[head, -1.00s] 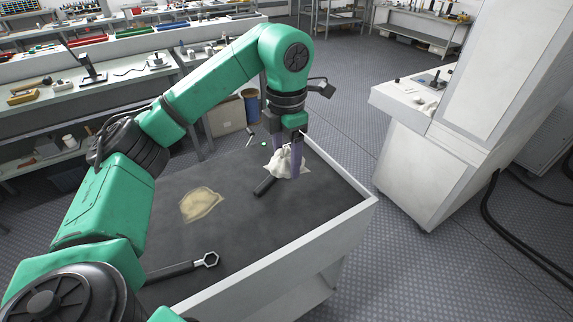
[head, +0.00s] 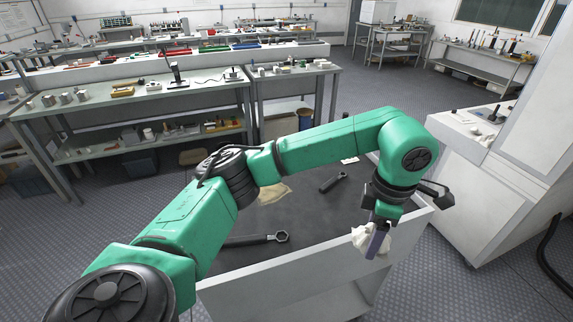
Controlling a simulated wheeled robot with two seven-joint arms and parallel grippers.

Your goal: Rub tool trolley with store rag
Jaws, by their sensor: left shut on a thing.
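The tool trolley (head: 300,283) has a dark top and a raised white rim. My left gripper (head: 378,240) is shut on a crumpled white rag (head: 369,238). Gripper and rag show over the trolley's near right rim; I cannot tell whether the rag touches it. A tan stained patch (head: 272,193) lies on the dark top, partly hidden behind my left arm. My right gripper is not in view.
On the trolley top lie a long wrench (head: 259,240) near the front and a short dark tool (head: 333,181) farther back. A white machine cabinet (head: 482,205) stands close to the right. Workbenches (head: 120,100) line the back.

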